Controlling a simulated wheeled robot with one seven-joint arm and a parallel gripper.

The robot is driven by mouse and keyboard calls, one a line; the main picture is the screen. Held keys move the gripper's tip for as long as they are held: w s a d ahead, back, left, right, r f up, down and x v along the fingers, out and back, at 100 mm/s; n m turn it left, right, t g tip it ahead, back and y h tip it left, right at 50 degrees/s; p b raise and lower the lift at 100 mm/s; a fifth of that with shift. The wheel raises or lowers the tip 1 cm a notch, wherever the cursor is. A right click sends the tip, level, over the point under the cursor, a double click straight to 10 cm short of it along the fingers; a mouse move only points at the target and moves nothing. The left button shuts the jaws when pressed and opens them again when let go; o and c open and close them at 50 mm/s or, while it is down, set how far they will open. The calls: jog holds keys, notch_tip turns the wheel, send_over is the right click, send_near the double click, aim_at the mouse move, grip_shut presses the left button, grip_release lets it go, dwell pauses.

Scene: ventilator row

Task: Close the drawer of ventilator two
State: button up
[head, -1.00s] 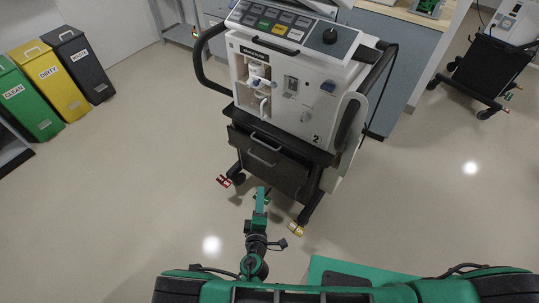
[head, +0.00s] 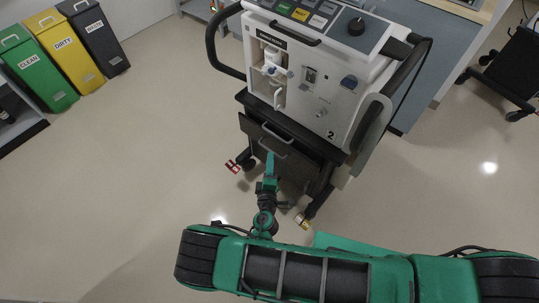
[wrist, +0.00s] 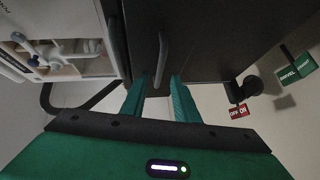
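Ventilator two (head: 335,88) is a white unit marked 2 on a dark wheeled cart. Below it are dark drawer fronts with pale bar handles, an upper handle (head: 277,134) and a lower one (head: 272,151). The lower drawer front (head: 296,170) seems to stand out from the cart; how far is unclear. My gripper (head: 271,158) is in front of it, partly covering it. In the wrist view, my gripper's green fingers (wrist: 158,90) are apart with nothing held. A drawer handle (wrist: 161,60) lies ahead, in line with the gap between them; contact cannot be told.
The cart's castors have a red tag (head: 233,166) and a yellow tag (head: 302,222) near the floor, either side of my arm. Green, yellow and black bins (head: 55,45) stand at the left. A grey cabinet (head: 440,50) is behind right. Floor at left is clear.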

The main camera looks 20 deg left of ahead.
jog(key=shift+x, duration=1.95)
jog(key=shift+c, duration=0.4)
grip_shut()
jog(key=shift+w, duration=0.1)
